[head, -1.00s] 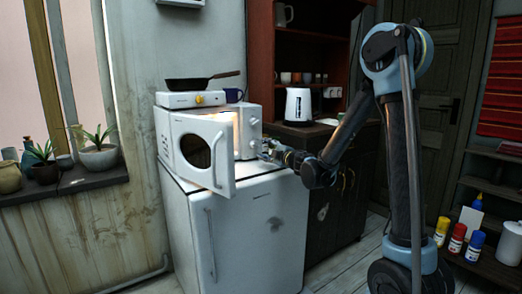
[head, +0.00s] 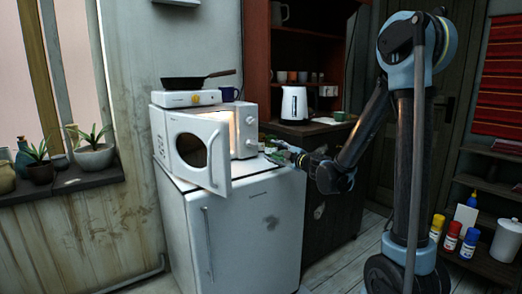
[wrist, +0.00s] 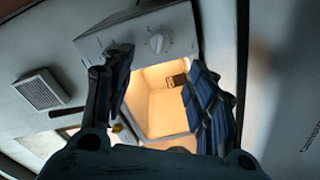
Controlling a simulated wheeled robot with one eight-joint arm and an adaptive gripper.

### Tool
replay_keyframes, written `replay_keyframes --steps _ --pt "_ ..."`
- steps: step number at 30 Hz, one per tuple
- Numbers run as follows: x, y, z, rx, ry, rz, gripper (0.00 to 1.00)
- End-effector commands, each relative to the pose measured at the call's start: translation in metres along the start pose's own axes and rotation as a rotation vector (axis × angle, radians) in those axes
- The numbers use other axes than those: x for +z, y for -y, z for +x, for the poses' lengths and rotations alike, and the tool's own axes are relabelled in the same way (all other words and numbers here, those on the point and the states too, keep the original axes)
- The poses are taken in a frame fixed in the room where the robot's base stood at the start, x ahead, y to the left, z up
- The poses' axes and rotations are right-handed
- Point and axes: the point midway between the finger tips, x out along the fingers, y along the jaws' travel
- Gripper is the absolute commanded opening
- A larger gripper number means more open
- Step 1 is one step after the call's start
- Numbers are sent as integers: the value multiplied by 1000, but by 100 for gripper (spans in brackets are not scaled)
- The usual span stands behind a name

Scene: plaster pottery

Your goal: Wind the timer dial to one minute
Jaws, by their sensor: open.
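The white microwave (head: 216,118) stands on top of the fridge with its door (head: 217,165) swung open and its inside lit. Its control panel, right of the opening, carries an upper dial (head: 251,121) and a lower dial (head: 250,143).
A small cooker (head: 186,98) with a frying pan (head: 197,79) and a blue mug (head: 229,94) sit on the microwave. The fridge (head: 245,225) is below. A white kettle (head: 294,104) stands on the dark cabinet (head: 330,220) to the right, close behind my arm.

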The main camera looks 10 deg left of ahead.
Motion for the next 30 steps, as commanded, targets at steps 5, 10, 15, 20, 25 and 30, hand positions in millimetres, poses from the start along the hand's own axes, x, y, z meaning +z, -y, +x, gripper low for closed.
replay_keyframes --steps 5,10,15,20,25,30 --pt "6 -4 -25 -22 -34 143 52" --pt "4 -3 -20 -30 -44 173 52" --pt "3 -2 4 -30 -44 172 52" --pt "2 -2 33 -30 -44 171 52" --pt "0 -1 63 -29 -44 171 52" --pt "-1 0 93 -29 -44 171 52"
